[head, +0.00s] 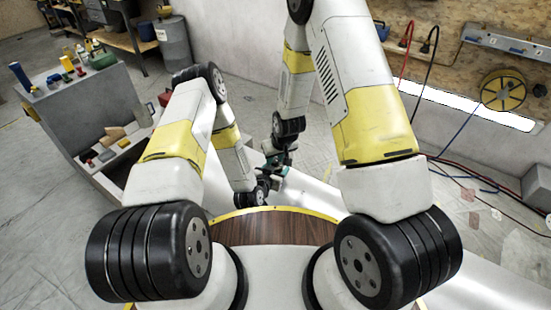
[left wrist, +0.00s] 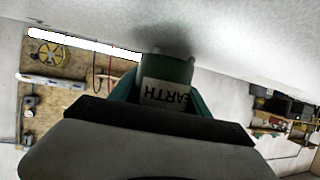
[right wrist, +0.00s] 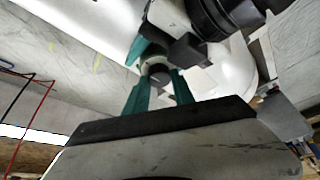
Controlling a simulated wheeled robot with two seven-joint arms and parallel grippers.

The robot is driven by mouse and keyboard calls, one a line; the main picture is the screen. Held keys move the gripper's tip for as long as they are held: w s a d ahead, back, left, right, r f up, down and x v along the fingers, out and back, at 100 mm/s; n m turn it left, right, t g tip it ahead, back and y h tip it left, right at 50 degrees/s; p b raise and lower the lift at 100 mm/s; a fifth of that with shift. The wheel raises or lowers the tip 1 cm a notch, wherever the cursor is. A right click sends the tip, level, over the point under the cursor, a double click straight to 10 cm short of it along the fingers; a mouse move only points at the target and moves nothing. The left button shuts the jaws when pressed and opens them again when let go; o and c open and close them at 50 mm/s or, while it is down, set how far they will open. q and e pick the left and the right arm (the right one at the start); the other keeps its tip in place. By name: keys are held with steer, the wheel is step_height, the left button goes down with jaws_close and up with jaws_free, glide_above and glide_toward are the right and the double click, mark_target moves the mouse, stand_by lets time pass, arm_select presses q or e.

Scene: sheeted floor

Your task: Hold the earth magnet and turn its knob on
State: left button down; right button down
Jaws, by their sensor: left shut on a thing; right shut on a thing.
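The earth magnet (left wrist: 167,92) is a green body with a white label reading "EARTH", shown upside down in the left wrist view. My left gripper (left wrist: 160,100) is shut on it, with a green finger on either side. In the right wrist view a round, dark-ended knob (right wrist: 157,73) sits between the green fingers of my right gripper (right wrist: 158,84), which is shut on it. In the head view my right gripper (head: 278,156) is close beside the left one, past the wooden top. The magnet is small and mostly hidden there, and the knob's setting cannot be read.
A grey cabinet (head: 95,110) with tools and blocks stands at the left. A workbench (head: 135,38) and a grey drum (head: 175,45) are behind it. A pegboard wall with hanging cables (head: 425,60) is at the right. Cables also lie on the floor at the right.

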arm_select(q)
steer(key=shift+d, duration=0.1)
stand_by(0.3)
arm_select(e)
steer(key=c, duration=1.3)
jaws_free()
steer(key=shift+c, duration=0.2)
steer(key=v, duration=1.2)
arm_select(q)
steer(key=shift+c, duration=2.1)
jaws_free()
